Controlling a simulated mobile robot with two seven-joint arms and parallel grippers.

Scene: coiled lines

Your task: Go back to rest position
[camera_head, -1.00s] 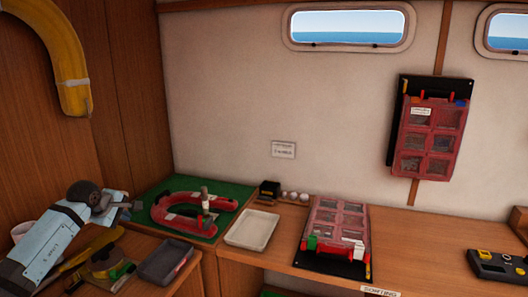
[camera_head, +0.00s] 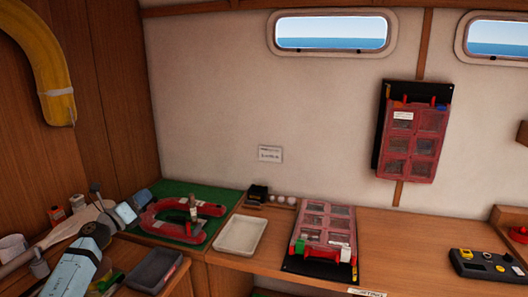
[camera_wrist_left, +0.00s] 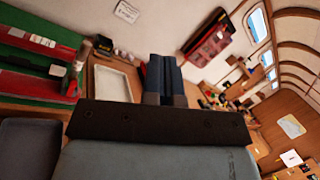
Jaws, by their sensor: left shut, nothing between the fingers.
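My left arm comes in at the lower left of the head view. Its gripper (camera_head: 140,198) is raised near the left end of the green mat (camera_head: 172,190). In the left wrist view the two dark blue fingers (camera_wrist_left: 165,74) are together, with nothing between them. They are clear of any object. My right gripper shows in neither view.
A white tray (camera_head: 240,247), a dark tray (camera_head: 148,283) and a red compartment case (camera_head: 343,225) are nearby. A similar case (camera_head: 398,170) hangs on the wall. Free counter lies right of the lower case.

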